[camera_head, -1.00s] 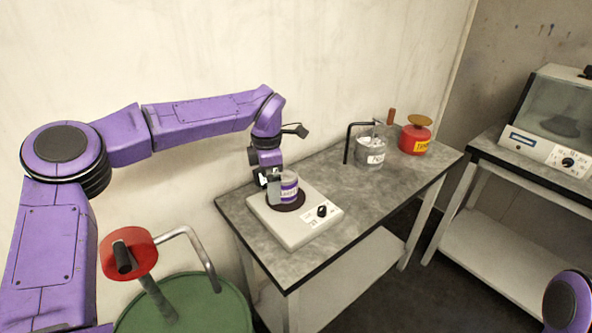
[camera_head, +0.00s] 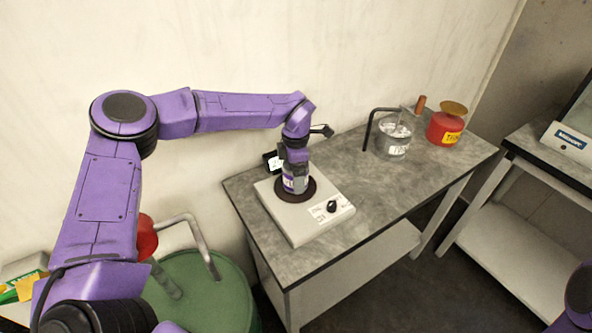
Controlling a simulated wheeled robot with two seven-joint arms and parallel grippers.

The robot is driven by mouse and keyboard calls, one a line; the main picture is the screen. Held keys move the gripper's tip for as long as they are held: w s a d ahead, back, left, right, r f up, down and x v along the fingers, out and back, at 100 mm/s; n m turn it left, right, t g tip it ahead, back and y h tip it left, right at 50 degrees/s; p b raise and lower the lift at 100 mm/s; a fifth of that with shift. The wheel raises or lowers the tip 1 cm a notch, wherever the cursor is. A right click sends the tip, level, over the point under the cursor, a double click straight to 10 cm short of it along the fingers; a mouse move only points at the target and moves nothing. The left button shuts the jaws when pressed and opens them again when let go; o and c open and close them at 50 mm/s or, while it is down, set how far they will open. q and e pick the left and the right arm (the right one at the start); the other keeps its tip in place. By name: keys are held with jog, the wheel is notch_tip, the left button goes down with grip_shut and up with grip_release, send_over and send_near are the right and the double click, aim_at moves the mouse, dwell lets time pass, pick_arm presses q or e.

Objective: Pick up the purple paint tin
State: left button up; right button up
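The purple paint tin (camera_head: 288,184), pale with a purple label band, stands on the dark round plate of a white device (camera_head: 303,222) on the grey bench. My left gripper (camera_head: 297,176) points down at the tin and overlaps its upper part, hiding most of it. I cannot tell whether the fingers touch the tin or are closed on it. My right gripper is out of view; only a purple piece of my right arm shows at the lower right edge.
A clear container with a white label (camera_head: 393,138) and a red can with a yellow label (camera_head: 445,126) stand at the bench's back right. A black bent rod (camera_head: 368,128) stands beside the container. A green drum (camera_head: 205,290) is at lower left. The bench's front right is clear.

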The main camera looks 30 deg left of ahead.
pick_arm(q)
notch_tip(320, 180, down, 2)
jog(key=shift+f, duration=0.1)
jog(key=c, duration=1.5)
